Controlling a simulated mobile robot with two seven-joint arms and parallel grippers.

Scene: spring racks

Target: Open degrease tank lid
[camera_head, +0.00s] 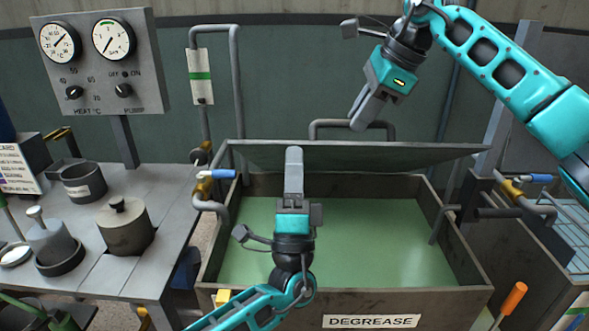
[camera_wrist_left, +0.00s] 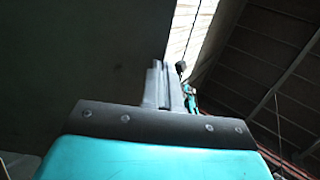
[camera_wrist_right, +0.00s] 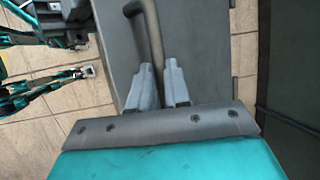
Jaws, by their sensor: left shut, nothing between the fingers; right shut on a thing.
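The degrease tank (camera_head: 400,302) stands open in the middle of the head view, with green liquid (camera_head: 365,235) inside. Its dark lid (camera_head: 430,156) is raised and tilted along the back of the tank. A bent grey bar handle (camera_head: 330,122) rises behind the lid's upper edge. My right gripper (camera_head: 358,122) is shut on this handle, whose bar shows at the fingers in the right wrist view (camera_wrist_right: 148,30). My left gripper (camera_head: 293,152) is shut and empty, fingers up, over the tank before the lid. I cannot tell whether its fingertips touch the lid.
A gauge panel (camera_head: 140,85) stands at the back left above a grey bench (camera_head: 180,225) with several pots. Blue-handled valves (camera_head: 220,174) flank the tank. Another tank with a wire rack (camera_head: 575,240) is at the right. An orange-handled tool (camera_head: 514,298) stands front right.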

